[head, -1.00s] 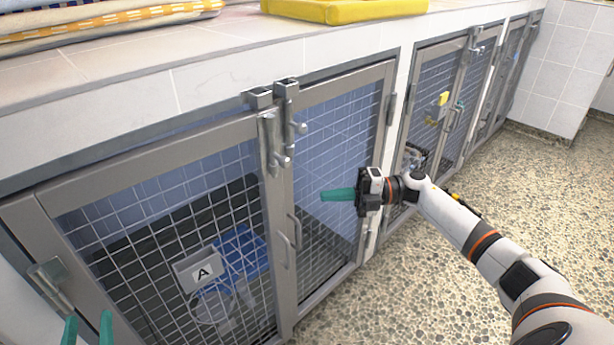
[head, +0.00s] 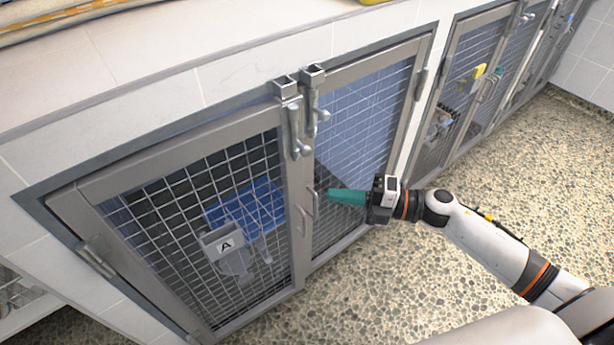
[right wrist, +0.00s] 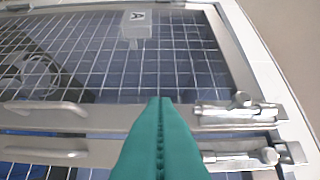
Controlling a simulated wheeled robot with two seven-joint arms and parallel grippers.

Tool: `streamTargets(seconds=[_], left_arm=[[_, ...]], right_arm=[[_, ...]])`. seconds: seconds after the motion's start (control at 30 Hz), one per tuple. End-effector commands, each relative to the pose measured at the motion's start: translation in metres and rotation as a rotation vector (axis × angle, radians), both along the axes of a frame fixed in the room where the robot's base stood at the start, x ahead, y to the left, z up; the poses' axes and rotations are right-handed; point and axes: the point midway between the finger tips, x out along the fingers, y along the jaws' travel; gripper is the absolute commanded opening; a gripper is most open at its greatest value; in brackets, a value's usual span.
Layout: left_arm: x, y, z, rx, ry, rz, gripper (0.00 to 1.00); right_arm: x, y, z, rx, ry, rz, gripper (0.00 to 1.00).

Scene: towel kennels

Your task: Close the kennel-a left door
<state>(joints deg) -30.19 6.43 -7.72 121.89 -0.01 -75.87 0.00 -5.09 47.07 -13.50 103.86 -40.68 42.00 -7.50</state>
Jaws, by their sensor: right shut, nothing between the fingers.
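The kennel-a left door (head: 180,152) is a grey-framed mesh door with a tag marked A (head: 226,245), hinged at the left. Its free edge lies close beside the right door (head: 372,62); I cannot tell whether it is fully flush. Latches (head: 298,132) sit near the top of the meeting edges, with handles below. My right gripper (head: 330,196) is shut and empty, its teal fingers pointing left in front of the right door near the handles. My left gripper is not in view.
A tiled ledge (head: 130,75) runs above the kennels. More kennels with mesh doors (head: 465,75) stand to the right. The speckled floor (head: 390,285) in front is clear around my right arm.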

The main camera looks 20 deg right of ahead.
Motion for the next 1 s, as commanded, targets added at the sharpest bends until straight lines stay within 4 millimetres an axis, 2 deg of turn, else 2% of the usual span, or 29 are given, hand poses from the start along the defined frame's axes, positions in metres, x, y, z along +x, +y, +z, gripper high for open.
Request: streamTargets(seconds=[0.1,0.23,0.33,0.5,1.0], left_arm=[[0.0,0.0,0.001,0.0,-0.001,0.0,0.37],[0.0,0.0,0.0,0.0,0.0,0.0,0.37],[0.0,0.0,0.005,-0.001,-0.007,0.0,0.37],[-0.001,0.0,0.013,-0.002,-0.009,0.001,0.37],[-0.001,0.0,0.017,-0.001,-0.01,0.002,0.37]], right_arm=[[0.014,0.024,0.002,0.002,-0.006,0.002,0.0],[0.027,0.047,0.002,0.002,-0.003,0.001,0.0],[0.043,0.05,0.001,0.0,-0.004,-0.001,0.0],[0.059,0.055,0.0,0.001,0.0,-0.001,0.0],[0.064,0.054,0.0,0.0,0.001,-0.003,0.0]])
